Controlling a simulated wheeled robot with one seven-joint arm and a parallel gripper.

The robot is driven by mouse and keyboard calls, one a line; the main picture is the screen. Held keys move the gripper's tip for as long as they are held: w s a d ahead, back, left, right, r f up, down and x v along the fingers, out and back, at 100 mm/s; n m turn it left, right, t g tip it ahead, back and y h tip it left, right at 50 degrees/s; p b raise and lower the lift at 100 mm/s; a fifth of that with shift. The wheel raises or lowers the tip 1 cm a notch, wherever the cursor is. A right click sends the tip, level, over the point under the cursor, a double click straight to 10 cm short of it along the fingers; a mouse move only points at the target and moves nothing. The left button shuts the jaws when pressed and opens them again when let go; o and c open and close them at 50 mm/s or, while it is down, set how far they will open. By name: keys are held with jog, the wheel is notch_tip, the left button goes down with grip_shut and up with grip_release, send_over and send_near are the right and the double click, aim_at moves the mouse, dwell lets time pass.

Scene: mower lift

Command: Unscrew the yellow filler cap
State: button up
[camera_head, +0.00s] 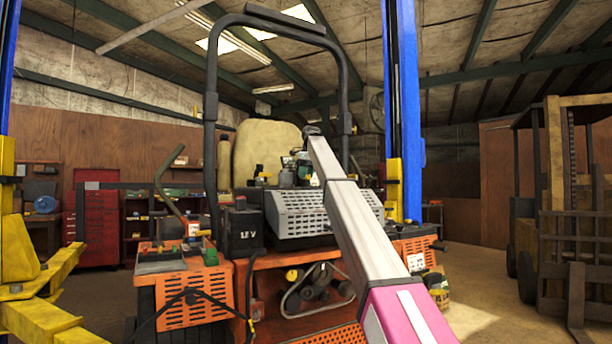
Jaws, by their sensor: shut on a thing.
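The orange mower (262,290) stands in the middle, under a dark roll-over hoop. A small round yellow cap (292,275) shows on its orange rear body, left of my arm. I cannot tell for sure that it is the filler cap. Another small yellow part (432,280) shows at the mower's right side. My white and magenta arm link runs from the lower right up to a dark end in front of the mower's upper middle. I make out no fingertips, and the link hides what lies behind it. My gripper does not show clearly in this view.
A black 12 V battery (242,229) and a grey slotted panel (297,213) sit on the mower. Blue lift posts (404,110) and yellow lift arms (40,315) flank it. A forklift (565,210) stands right. Open floor (480,290) lies between.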

jog(key=shift+n, duration=0.6)
jog(key=shift+n, duration=0.9)
jog(key=o, duration=1.1)
